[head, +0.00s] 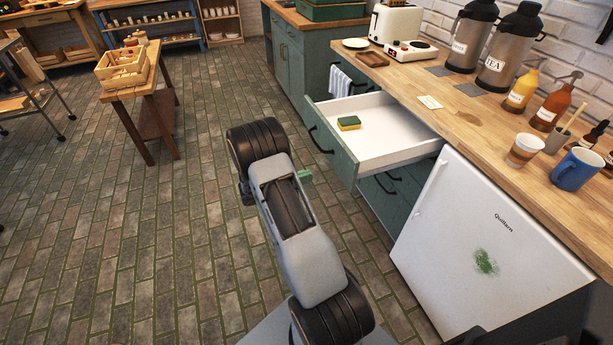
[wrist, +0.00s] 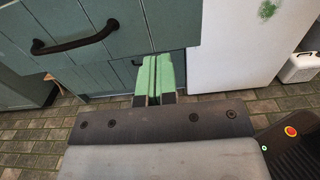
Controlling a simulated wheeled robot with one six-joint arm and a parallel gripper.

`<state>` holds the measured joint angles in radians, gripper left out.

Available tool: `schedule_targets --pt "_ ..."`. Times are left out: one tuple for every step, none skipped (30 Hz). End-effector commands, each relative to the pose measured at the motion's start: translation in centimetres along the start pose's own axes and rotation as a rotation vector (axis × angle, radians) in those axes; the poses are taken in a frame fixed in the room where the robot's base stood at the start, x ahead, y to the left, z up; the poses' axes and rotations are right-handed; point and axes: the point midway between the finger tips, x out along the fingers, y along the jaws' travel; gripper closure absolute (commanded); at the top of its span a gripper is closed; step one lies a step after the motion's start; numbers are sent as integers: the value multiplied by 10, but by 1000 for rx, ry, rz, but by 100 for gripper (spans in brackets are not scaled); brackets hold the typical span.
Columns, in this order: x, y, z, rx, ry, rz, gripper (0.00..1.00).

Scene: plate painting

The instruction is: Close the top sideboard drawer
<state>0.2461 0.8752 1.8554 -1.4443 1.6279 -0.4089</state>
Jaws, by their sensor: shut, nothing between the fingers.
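The top sideboard drawer (head: 396,147) stands pulled open in the head view, with a green front, a white inside and a dark handle (head: 326,143). A yellow and green sponge (head: 348,123) lies in it. In the wrist view the drawer front (wrist: 60,22) and its dark handle (wrist: 75,38) are at the upper left. My gripper (wrist: 152,78) has green fingers, shut and empty, in front of the sideboard. In the head view only a green bit of my gripper (head: 305,176) shows beside my arm, left of the drawer front; I cannot tell whether it touches.
A white fridge (head: 480,235) with a green smudge stands right of the drawer. The wooden counter (head: 440,97) above carries a toaster, urns, bottles and cups. A wooden stand with a crate (head: 122,66) is at the left. The brick floor between is clear.

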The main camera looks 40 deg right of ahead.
Motion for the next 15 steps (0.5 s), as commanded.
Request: schedule_targets --pt "11 -1 1 0 0 -6 100" --pt "17 -1 1 1 0 -5 100" --pt "25 -1 1 0 0 -6 100" --pt "31 -1 1 1 1 -5 100" --pt "37 -1 1 1 1 -5 100" --pt "44 -1 1 0 1 -5 100" --pt "50 -1 1 0 1 -5 100" --pt "55 -1 1 0 1 -5 100" --pt "62 -1 1 0 1 -5 100" --pt "67 -1 1 0 2 -4 100" --pt "71 -1 1 0 2 -5 100" --pt "77 -1 1 0 2 -4 100" --pt "81 -1 1 1 1 -4 100" --pt "85 -1 1 1 1 -5 100" --pt "90 -1 1 1 1 -4 100"
